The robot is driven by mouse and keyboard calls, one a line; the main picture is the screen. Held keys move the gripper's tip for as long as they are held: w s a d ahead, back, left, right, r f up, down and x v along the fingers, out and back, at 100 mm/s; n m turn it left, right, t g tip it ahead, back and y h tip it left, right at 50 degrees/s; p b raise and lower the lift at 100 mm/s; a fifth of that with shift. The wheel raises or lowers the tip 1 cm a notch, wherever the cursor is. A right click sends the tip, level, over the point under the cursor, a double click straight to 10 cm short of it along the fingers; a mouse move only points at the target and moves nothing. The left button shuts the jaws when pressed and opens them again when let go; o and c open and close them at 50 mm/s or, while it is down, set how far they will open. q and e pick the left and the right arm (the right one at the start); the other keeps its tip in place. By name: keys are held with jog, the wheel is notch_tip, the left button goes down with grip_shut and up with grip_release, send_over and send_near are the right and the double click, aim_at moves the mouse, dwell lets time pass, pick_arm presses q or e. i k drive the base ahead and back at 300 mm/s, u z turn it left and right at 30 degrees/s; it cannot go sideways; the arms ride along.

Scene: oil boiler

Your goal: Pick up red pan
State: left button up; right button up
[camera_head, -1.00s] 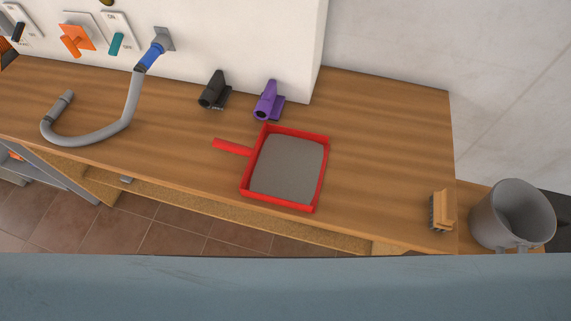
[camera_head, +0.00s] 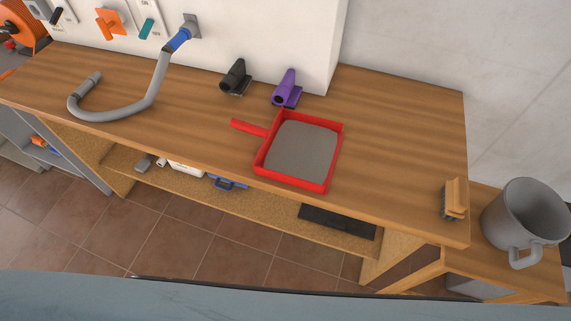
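The red pan (camera_head: 262,161) lies flat on the wooden workbench (camera_head: 395,130), near its front edge. It is square with a raised red rim, a grey inside and a short red handle (camera_head: 249,128) pointing left. Neither of my grippers shows in the head view.
Black (camera_head: 236,78) and purple (camera_head: 287,88) fittings stand behind the pan. A grey hose (camera_head: 130,112) curves at the left. A brush (camera_head: 454,199) lies at the right end, beside a grey mug-like container (camera_head: 522,222). A lower shelf (camera_head: 270,205) holds small items.

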aim_at(299, 150)
jog(key=k, duration=0.25)
jog(key=u, duration=2.4)
jog(key=i, duration=2.5)
jog(key=z, duration=3.7)
jog(key=i, duration=0.5)
jog(key=u, duration=0.05)
